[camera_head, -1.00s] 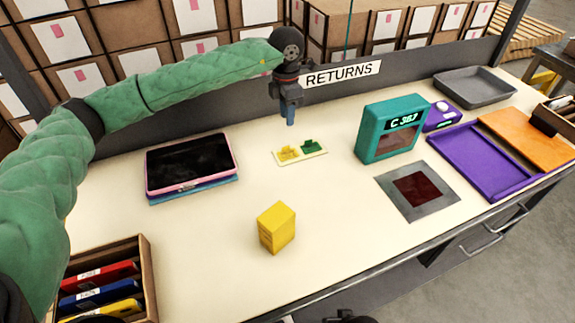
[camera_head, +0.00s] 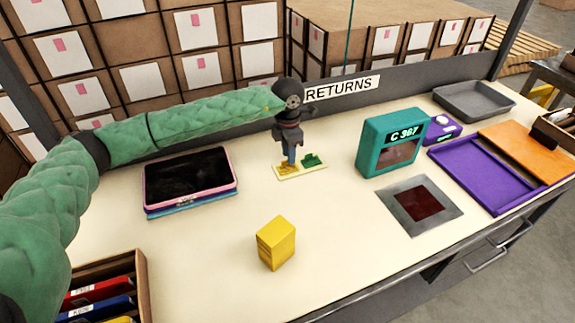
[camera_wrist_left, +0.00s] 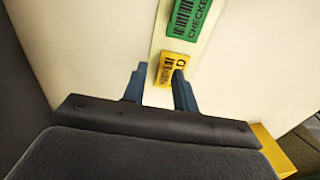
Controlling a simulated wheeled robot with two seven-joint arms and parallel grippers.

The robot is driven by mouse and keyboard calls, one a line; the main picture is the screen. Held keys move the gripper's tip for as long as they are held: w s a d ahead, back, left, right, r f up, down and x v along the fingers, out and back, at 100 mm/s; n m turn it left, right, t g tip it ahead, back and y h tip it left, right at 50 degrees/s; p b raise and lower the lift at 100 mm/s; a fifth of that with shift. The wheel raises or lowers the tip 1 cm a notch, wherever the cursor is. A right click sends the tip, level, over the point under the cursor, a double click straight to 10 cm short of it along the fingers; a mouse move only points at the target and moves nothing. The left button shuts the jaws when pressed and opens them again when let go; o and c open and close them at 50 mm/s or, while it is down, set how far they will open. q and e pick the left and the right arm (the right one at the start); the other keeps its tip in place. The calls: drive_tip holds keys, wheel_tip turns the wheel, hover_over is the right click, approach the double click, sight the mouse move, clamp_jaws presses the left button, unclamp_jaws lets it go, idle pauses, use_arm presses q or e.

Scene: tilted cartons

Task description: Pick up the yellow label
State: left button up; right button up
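The yellow label (camera_head: 287,171) is on a pale card (camera_head: 319,170) on the table, beside a green label (camera_head: 311,159). In the left wrist view the yellow label (camera_wrist_left: 172,69) has barcode-like print, and the green label (camera_wrist_left: 189,18) reads "CHECKE". My left gripper (camera_head: 291,162) points down right over the yellow label and hides part of it in the head view. In the left wrist view my left gripper (camera_wrist_left: 157,76) is open, its two blue fingertips spread at the near edge of the yellow label. Whether they touch it is unclear. My right gripper is not in view.
A yellow box (camera_head: 276,243) stands in front on the table. A tablet-like device (camera_head: 189,174) lies left of the card. A teal scale-like unit (camera_head: 391,143), a grey pad (camera_head: 440,212) and a purple tray (camera_head: 470,178) are to the right.

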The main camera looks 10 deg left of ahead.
use_arm(q)
drive_tip(key=shift+f, duration=0.9)
clamp_jaws()
drive_tip(key=shift+r, duration=0.15)
